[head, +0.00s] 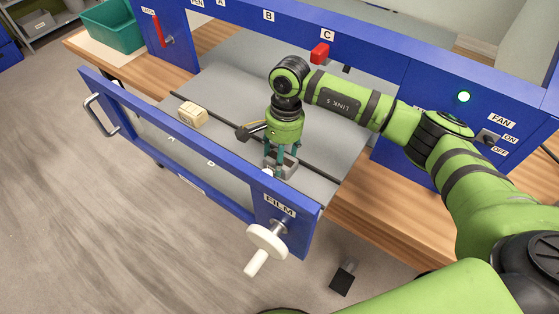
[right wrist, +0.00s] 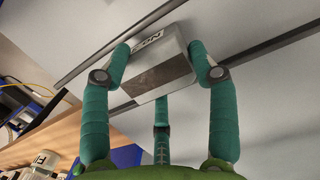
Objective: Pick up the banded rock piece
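A grey block (head: 287,170) with a white label is on or just above the grey deck, behind the blue front panel. In the right wrist view the block (right wrist: 160,70) shows a brownish face, and its label is partly covered. It is the only piece at my gripper; I cannot clearly make out bands on it. My right gripper (head: 281,158) points down, its teal fingers around the block. In the right wrist view two fingertips touch opposite sides and the third finger is at its near edge. Whether it is lifted clear is hard to tell. My left gripper is not in view.
A cream labelled block (head: 193,113) lies on the deck to the left. A dark rail (head: 215,117) crosses the deck. The blue front panel (head: 170,148) has a handle and white crank (head: 266,243). A blue beam with red levers stands behind. A black block (head: 343,277) is on the floor.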

